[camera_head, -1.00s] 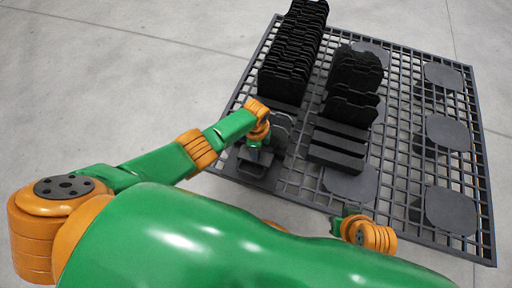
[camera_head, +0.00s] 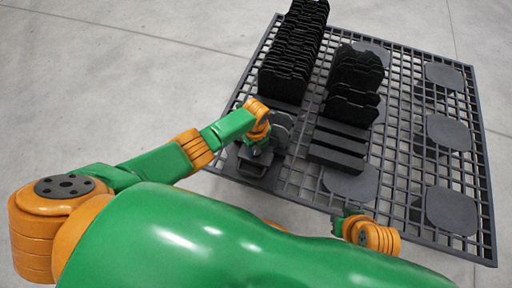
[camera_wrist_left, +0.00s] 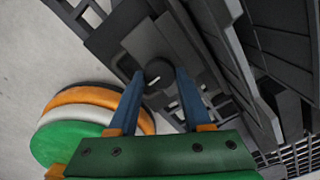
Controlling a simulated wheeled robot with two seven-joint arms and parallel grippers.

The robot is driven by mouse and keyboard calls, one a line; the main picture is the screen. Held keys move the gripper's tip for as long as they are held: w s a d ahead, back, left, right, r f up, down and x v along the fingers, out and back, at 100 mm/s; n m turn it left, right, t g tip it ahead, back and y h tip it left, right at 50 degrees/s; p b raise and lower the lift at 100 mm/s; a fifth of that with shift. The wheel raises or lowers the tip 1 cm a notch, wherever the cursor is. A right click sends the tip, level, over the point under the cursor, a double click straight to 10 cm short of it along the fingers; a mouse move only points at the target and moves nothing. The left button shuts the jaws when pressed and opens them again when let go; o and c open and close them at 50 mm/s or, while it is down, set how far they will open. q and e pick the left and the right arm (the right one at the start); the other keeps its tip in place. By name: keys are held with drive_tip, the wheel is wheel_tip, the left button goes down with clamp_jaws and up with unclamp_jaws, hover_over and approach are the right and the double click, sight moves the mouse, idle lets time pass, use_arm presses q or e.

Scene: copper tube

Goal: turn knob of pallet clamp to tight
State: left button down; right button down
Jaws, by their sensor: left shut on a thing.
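The pallet clamp (camera_head: 252,168) is a dark grey block at the near left corner of the grid pallet (camera_head: 420,232). Its knob (camera_wrist_left: 158,74) is a round dark dial with a pale line mark, seen in the left wrist view. My left gripper (camera_head: 256,150) reaches the clamp from the left. In the left wrist view its blue fingers (camera_wrist_left: 160,78) are closed against both sides of the knob. In the head view the knob is hidden behind the gripper. My right wrist (camera_head: 370,235) shows near the pallet's front edge; its fingers cannot be made out.
Black upright plates (camera_head: 290,60) stand in a long row behind the clamp, with a second row (camera_head: 352,85) to the right. Round grey pads (camera_head: 450,210) lie on the right part of the pallet. Bare concrete floor surrounds it.

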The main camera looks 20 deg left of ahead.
sight(256, 151)
idle(0.4)
use_arm(q)
drive_tip(key=shift+c, duration=1.7)
unclamp_jaws()
drive_tip(key=shift+r, duration=0.15)
wheel_tip(256, 151, up, 4)
drive_tip(key=p, duration=0.3)
wheel_tip(256, 151, up, 3)
drive_tip(key=shift+f+p, duration=0.15)
drive_tip(key=shift+p, duration=1.05)
use_arm(e)
drive_tip(key=s+d+f+g, duration=0.1)
drive_tip(key=s+f, duration=0.2)
drive_tip(key=f, duration=0.8)
drive_tip(key=shift+s, duration=0.4)
drive_tip(key=shift+r, duration=0.1)
